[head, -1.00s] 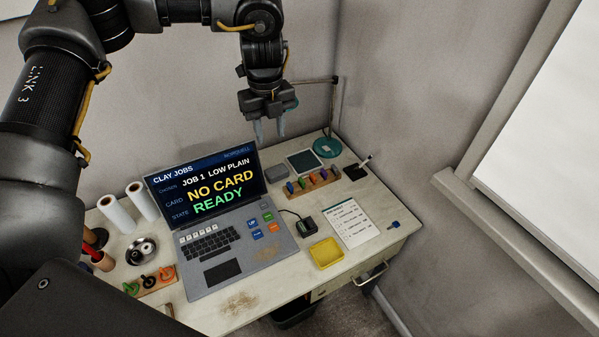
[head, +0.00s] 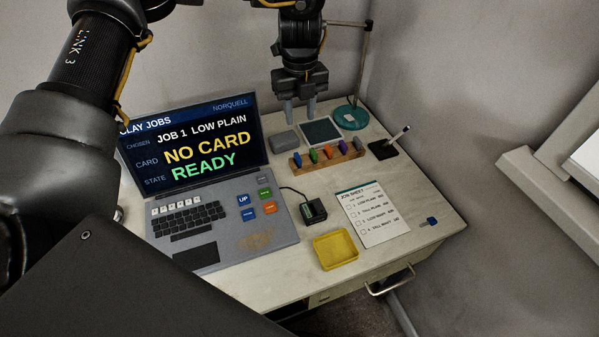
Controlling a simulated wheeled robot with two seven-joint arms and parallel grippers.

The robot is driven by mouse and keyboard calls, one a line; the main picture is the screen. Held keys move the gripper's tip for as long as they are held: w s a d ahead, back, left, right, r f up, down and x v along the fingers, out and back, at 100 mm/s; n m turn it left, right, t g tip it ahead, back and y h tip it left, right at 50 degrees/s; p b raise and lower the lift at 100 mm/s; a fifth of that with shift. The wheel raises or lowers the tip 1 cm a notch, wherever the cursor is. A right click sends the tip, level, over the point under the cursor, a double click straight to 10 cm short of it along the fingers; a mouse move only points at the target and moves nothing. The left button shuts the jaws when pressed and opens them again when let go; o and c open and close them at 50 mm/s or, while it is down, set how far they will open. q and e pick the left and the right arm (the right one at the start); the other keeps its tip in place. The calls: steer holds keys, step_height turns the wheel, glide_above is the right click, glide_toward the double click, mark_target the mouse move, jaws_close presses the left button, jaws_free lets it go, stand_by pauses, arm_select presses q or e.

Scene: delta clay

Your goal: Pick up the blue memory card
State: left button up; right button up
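A small blue piece (head: 430,222), which looks like a card or tag, lies by itself near the right edge of the desk, right of the job sheet. A wooden rack (head: 326,160) holds several small coloured pieces, with a blue one (head: 297,160) at its left end. I cannot tell from this view which blue piece is the memory card. My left gripper (head: 300,112) points down at the back of the desk, behind the rack, its fingers apart and empty. It is clear of both blue pieces. My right gripper is not in view.
A laptop (head: 225,218) showing "NO CARD" stands at left. A small black device (head: 313,211), yellow tray (head: 335,249) and job sheet (head: 371,215) lie in front of the rack.

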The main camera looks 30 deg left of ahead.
arm_select(q)
step_height(320, 180, down, 3)
steer(key=b, duration=0.1)
glide_above(297, 156)
steer(key=shift+w+d+f, duration=0.1)
steer(key=shift+d+f, duration=0.05)
steer(key=shift+f, duration=1.2)
steer(key=shift+w+d+f, duration=0.1)
steer(key=shift+d+f, duration=0.05)
steer(key=shift+f, duration=1.15)
steer(key=shift+s+a+f, duration=0.1)
steer(key=shift+a+f, duration=0.05)
steer(key=shift+f, duration=1.2)
steer(key=shift+s+a+f, duration=0.1)
steer(key=shift+f, duration=1.2)
steer(key=shift+c, duration=0.5)
jaws_close()
